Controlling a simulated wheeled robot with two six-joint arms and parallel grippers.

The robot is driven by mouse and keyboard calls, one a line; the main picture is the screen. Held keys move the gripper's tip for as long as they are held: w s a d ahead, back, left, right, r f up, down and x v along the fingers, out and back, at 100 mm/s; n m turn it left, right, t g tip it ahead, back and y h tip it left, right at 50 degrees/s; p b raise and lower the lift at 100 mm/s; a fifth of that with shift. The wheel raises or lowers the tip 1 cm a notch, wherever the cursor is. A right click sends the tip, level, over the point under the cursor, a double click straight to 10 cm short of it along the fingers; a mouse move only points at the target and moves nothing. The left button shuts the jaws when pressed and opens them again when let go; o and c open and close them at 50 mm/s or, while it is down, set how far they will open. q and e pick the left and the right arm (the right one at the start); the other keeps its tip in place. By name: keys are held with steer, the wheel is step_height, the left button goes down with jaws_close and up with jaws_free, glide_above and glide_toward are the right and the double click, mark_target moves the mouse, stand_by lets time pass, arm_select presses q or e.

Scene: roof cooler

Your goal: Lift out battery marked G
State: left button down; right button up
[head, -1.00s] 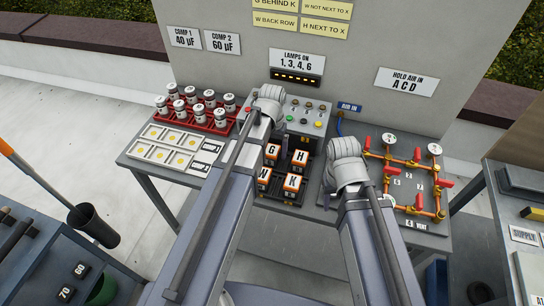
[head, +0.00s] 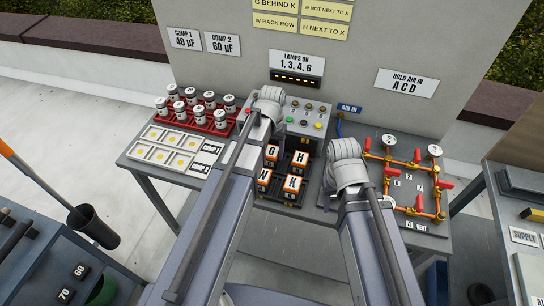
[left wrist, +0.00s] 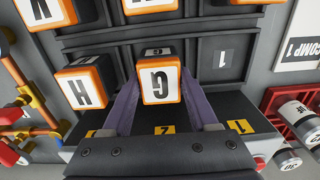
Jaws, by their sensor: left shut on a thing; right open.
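The battery marked G (left wrist: 160,84) is an orange-edged block with a white face in the left wrist view. In the head view my left wrist hides these fingers. I cannot tell whether the battery is raised. The battery marked H (left wrist: 86,88) stands beside G. My right gripper (head: 344,172) is right of the rack, its fingers mostly hidden.
An empty slot marked 1 (left wrist: 223,57) is beside G. A red can rack (head: 207,122) stands left, orange pipework (head: 410,185) right. A control panel (head: 306,115) is behind.

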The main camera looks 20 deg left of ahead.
mark_target(272, 151)
arm_select(q)
steer(key=shift+r, duration=0.15)
arm_select(e)
steer(key=shift+r, duration=0.1)
arm_select(q)
step_height(272, 151, up, 10)
steer(key=p, duration=1)
arm_select(e)
step_height(272, 151, up, 10)
